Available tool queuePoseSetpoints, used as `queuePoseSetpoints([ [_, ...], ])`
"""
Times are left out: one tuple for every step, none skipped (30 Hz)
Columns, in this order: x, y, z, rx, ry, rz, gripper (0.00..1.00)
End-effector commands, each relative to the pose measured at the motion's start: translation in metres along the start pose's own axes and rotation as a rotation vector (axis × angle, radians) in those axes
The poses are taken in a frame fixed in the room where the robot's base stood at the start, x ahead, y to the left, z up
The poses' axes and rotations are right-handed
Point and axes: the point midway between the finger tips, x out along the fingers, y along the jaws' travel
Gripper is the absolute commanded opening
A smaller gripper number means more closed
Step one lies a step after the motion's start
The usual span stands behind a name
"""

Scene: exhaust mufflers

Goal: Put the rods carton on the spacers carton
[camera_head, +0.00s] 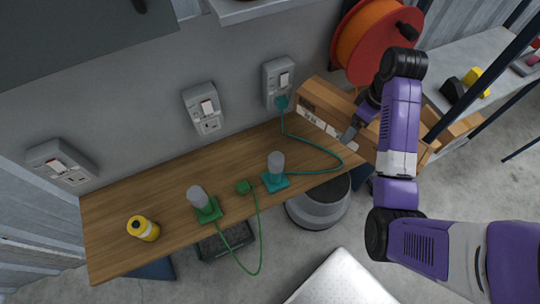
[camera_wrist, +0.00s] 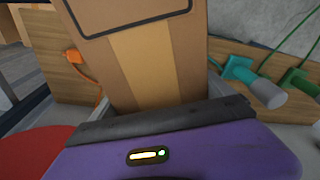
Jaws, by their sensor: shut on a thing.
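A long brown carton (camera_head: 325,108) with white labels on its side is at the right end of the wooden shelf, by the wall. In the wrist view the held carton (camera_wrist: 142,60), with a paler tape strip, rises from between the jaws. I cannot read its labels, so I cannot tell whether it is the rods or the spacers carton. More brown cardboard (camera_head: 462,128) shows behind my arm at the right, partly hidden. Whether the held carton touches the shelf is unclear.
Wall sockets are behind. An orange reel (camera_head: 366,42) hangs near my arm. An orange plug (camera_wrist: 84,62) is beside the held carton.

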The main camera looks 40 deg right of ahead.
Motion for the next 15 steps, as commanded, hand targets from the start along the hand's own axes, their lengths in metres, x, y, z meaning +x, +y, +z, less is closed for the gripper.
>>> queuePoseSetpoints([
  [-0.001,0.001,0.000,0.000,0.002,0.002,0.18],
  [0.000,0.001,0.000,0.000,0.002,0.002,0.18],
  [0.003,0.001,0.000,0.000,0.002,0.002,0.18],
  [0.005,0.001,0.000,0.000,0.002,0.002,0.18],
  [0.008,0.001,0.001,0.000,0.002,0.002,0.18],
  [0.013,0.001,0.001,0.000,0.002,0.002,0.18],
  [0.017,0.001,0.002,0.000,0.002,0.002,0.18],
  [0.021,0.001,0.002,0.000,0.002,0.002,0.18],
  [0.027,0.001,0.003,0.000,0.002,0.002,0.18],
  [0.032,0.001,0.004,0.000,0.002,0.002,0.18],
  [0.036,0.001,0.004,0.000,0.002,0.002,0.18],
  [0.041,0.001,0.005,0.000,0.002,0.002,0.18],
  [0.045,0.001,0.005,0.000,0.002,0.003,0.18],
  [0.049,0.001,0.006,0.001,0.002,0.003,0.18],
  [0.054,0.001,0.006,0.001,0.002,0.003,0.18],
])
